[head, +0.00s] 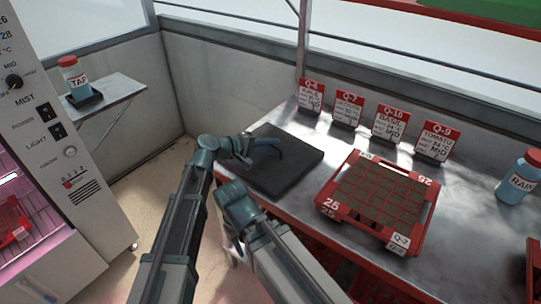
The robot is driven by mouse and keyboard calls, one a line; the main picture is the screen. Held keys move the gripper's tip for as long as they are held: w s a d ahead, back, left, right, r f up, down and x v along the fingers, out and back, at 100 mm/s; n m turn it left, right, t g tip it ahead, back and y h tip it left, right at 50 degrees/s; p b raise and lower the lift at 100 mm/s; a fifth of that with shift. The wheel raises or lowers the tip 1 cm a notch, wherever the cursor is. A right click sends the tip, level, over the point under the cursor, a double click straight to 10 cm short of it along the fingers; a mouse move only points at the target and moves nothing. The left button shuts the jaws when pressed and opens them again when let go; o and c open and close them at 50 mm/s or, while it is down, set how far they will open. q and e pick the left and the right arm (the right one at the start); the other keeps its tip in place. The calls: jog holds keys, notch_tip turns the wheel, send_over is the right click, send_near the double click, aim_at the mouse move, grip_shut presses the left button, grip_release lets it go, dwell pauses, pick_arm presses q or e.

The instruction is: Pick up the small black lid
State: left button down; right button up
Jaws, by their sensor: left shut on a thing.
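I cannot make out the small black lid as a separate thing against the dark surfaces. My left gripper (278,147) is over the black square mat (300,165) on the bench, near its back left part. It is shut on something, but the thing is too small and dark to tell. My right gripper (236,248) hangs in front of the bench's left end, mostly hidden by its own arm. I cannot tell whether it is open or shut.
A red seed tray (327,206) with dark soil cells stands right of the mat. Several red-topped cards, including the Q-6 card (311,95), line the back. A RAIN bottle (519,177) stands at the right. A TAP bottle (75,78) stands on the left side shelf (112,93).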

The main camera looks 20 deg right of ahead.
dwell(0.8)
pick_arm(q)
notch_tip(320, 180, up, 10)
jog(key=p, duration=1)
